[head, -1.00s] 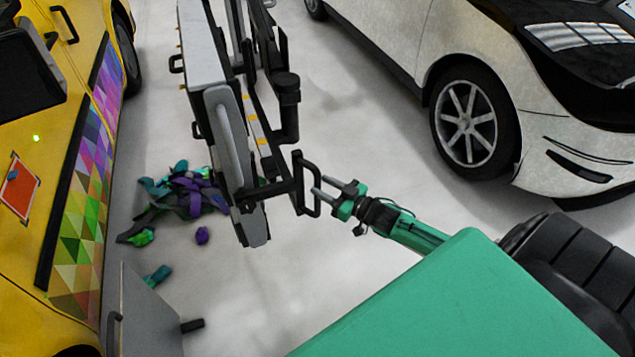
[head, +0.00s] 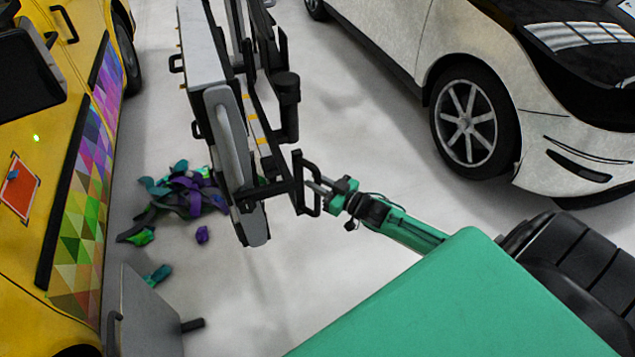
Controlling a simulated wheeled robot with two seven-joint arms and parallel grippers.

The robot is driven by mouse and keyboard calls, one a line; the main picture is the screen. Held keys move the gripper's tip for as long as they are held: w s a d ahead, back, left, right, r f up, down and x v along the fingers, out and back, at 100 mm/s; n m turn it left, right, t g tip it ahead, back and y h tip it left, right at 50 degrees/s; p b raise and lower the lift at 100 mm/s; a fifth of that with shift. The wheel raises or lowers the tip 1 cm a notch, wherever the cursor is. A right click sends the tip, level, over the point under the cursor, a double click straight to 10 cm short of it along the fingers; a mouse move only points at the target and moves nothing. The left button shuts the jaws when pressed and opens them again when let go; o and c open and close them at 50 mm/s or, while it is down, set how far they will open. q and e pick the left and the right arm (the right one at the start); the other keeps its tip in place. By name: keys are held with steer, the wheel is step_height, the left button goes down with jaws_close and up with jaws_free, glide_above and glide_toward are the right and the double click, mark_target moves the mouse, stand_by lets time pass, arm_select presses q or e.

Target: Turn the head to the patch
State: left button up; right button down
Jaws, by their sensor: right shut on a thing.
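An orange-red patch (head: 20,188) with a pale outline sits on the side of the yellow vehicle (head: 35,240) at the left. A tall grey and black apparatus (head: 228,135) stands upright in the middle, apart from the vehicle. It has a black D-shaped handle (head: 297,178) low on its right side. My right gripper (head: 316,188), on a green and black arm, comes in from the right and is shut on this handle. My left gripper is not in view.
A pile of purple, green and teal scraps (head: 185,190) lies on the floor between vehicle and apparatus. A grey panel with a black handle (head: 145,310) stands at bottom left. A white car (head: 470,70) is at right. Floor between apparatus and car is clear.

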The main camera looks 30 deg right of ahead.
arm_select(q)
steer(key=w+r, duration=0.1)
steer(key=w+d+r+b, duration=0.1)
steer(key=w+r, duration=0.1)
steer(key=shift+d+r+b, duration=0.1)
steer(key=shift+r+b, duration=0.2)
arm_select(e)
steer(key=s+d+n+y, duration=0.1)
steer(key=s+d, duration=0.1)
steer(key=d, duration=1)
steer(key=shift+s+d+g, duration=0.2)
steer(key=shift+g, duration=0.1)
steer(key=c, duration=1.3)
jaws_free()
steer(key=shift+c, duration=0.2)
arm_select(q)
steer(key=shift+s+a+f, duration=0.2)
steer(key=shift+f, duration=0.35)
arm_select(e)
steer(key=v, duration=1.3)
steer(key=shift+s+d, duration=0.3)
